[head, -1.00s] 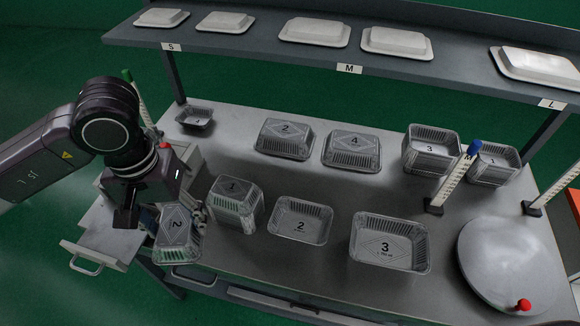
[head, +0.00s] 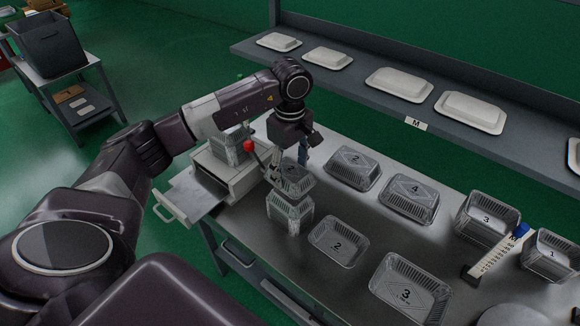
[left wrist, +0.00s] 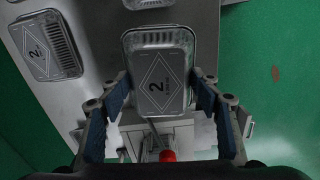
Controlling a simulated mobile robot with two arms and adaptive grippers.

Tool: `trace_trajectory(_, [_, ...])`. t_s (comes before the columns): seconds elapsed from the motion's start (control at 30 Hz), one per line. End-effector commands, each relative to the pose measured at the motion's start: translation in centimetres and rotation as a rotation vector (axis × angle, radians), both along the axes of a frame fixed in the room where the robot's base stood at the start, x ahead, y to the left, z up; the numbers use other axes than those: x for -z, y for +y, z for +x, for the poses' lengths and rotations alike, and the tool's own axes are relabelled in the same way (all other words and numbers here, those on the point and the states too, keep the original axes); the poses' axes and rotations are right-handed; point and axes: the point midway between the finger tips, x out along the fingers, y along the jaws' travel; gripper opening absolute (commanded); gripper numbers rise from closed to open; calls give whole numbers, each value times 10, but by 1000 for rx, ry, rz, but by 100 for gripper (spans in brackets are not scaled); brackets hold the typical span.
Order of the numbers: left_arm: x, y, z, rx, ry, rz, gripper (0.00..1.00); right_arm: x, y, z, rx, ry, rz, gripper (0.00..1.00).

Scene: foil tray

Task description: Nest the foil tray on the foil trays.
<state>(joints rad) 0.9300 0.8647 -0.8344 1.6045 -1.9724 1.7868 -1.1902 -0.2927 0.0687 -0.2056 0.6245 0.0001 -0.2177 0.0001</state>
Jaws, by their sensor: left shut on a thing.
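My left gripper (head: 288,165) is shut on an upside-down foil tray marked 2 (head: 295,182). In the left wrist view, the held tray (left wrist: 158,68) lies between the two fingers (left wrist: 160,90), its diamond-marked base facing the camera. In the head view the held tray is over the foil trays (head: 290,211), an upside-down stack standing on the table. The held tray covers the stack's top; I cannot tell whether they touch. The stack is hidden in the wrist view. My right gripper is not in view.
Upside-down trays marked 2 (head: 353,168) and 4 (head: 409,198) stand behind. Open trays 2 (head: 338,241) and 3 (head: 410,288) lie in front. Open trays 3 (head: 487,217) and 1 (head: 551,256) are at right. A drawer unit (head: 230,175) is at left; a shelf (head: 345,72) runs above.

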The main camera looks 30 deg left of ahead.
Motion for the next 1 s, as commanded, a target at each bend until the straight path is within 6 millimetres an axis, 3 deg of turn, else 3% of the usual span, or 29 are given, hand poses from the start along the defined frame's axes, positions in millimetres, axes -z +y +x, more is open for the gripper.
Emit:
trace_trajectory(0.3, [31, 0, -1, 3, 2, -1, 49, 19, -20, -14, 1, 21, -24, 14])
trace_trajectory(0.8, [81, 0, 0, 3, 0, 0, 49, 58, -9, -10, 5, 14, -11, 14])
trace_trajectory(1.0, [88, 0, 0, 3, -1, -1, 49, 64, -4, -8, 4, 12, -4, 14])
